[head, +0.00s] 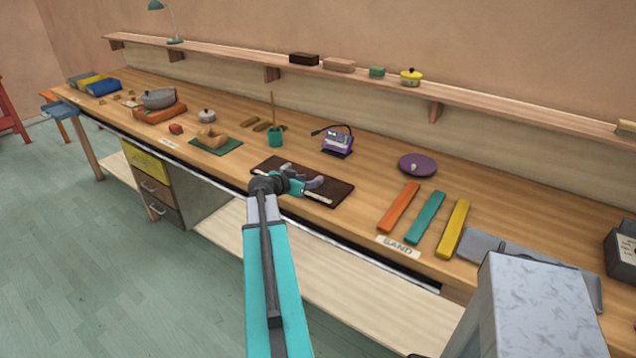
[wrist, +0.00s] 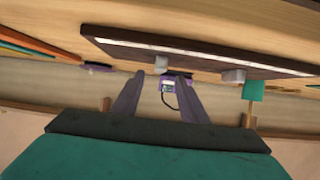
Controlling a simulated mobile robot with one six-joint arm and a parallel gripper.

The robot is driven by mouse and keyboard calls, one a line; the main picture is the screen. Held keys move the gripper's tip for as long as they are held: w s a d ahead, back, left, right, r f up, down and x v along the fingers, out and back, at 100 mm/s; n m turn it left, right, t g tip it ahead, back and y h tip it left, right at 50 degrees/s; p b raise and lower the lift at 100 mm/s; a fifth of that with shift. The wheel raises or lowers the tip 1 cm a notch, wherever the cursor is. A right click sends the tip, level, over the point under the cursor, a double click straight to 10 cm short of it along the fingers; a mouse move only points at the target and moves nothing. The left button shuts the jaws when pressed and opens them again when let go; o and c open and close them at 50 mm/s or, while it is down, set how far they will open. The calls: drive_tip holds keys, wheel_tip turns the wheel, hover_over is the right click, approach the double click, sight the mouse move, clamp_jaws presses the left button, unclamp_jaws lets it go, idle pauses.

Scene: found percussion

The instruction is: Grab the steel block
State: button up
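Two small light grey blocks sit on a dark brown board (head: 334,195) at the bench's front. In the wrist view, which looks upside down, one block (wrist: 160,62) lies near the line between my fingertips and the other block (wrist: 235,75) lies to the right. I cannot tell which of them is the steel block. In the head view one block (head: 286,168) shows behind my gripper; the other is not clearly made out. My gripper (head: 307,183) is over the board, with its fingers (wrist: 158,76) apart and nothing held between them.
Orange (head: 399,207), teal (head: 425,217) and yellow (head: 452,228) bars and a purple disc (head: 417,164) lie to the right. A shelf (head: 460,96) runs along the wall.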

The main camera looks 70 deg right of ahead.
drive_tip(key=shift+d, duration=0.15)
drive_tip(key=shift+p+x, duration=1.6)
drive_tip(key=shift+x, duration=0.9)
drive_tip(key=shift+c, duration=0.4)
clamp_jaws()
